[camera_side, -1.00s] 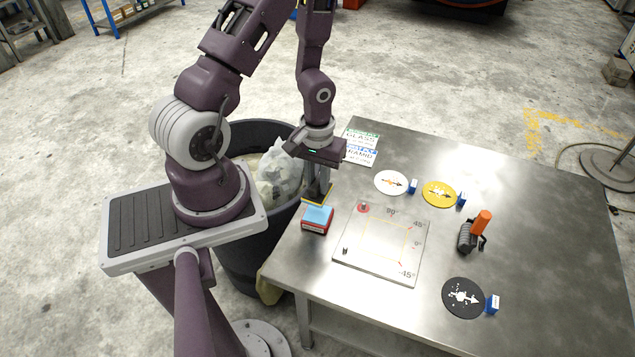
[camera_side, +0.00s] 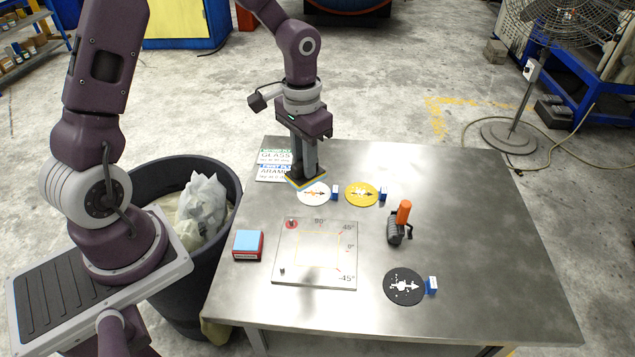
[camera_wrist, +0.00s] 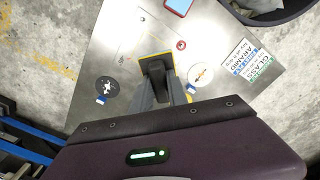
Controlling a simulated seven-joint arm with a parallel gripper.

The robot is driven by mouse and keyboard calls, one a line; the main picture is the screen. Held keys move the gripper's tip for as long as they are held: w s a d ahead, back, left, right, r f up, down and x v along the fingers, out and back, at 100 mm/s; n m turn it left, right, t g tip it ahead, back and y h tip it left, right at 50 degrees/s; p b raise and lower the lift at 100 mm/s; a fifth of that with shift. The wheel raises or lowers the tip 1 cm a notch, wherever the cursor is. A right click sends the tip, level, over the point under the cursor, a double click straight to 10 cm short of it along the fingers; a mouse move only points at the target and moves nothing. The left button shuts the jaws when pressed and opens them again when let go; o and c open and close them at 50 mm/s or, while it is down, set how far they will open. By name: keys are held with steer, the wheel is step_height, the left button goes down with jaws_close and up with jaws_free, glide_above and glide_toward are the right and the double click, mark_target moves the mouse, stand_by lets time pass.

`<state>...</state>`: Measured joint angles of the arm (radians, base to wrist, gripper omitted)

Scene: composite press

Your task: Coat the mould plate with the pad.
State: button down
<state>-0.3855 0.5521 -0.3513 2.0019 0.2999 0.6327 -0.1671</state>
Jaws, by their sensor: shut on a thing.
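My gripper (camera_side: 303,170) is shut on the pad (camera_side: 307,182), a flat piece with a dark top and a yellow and blue edge. It holds the pad near the back of the table, beside the white disc, apart from the mould plate. The pale square mould plate (camera_side: 290,270) lies on the table in front, with angle marks, a red spot and small pegs. In the wrist view the fingers (camera_wrist: 157,64) point down in mid-picture and hide part of the plate (camera_wrist: 128,42). The pad's underside is hidden.
A red box with a blue top (camera_side: 248,244) stands left of the plate. White (camera_side: 313,194), yellow (camera_side: 361,194) and black (camera_side: 404,287) discs have blue blocks beside them. An orange-handled tool (camera_side: 401,222) stands right. Labels (camera_side: 273,165) lie at the back left; a bin (camera_side: 160,180) stands left.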

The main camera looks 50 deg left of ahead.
steer(key=shift+n, duration=0.3)
steer(key=s+f, duration=0.1)
steer(key=f, duration=0.5)
steer(key=s+f, duration=0.1)
steer(key=f, duration=0.6)
steer(key=s+d+f, duration=0.1)
steer(key=f, duration=0.5)
steer(key=shift+s+f, duration=0.1)
steer(key=shift+f, duration=0.8)
steer(key=shift+f, duration=0.6)
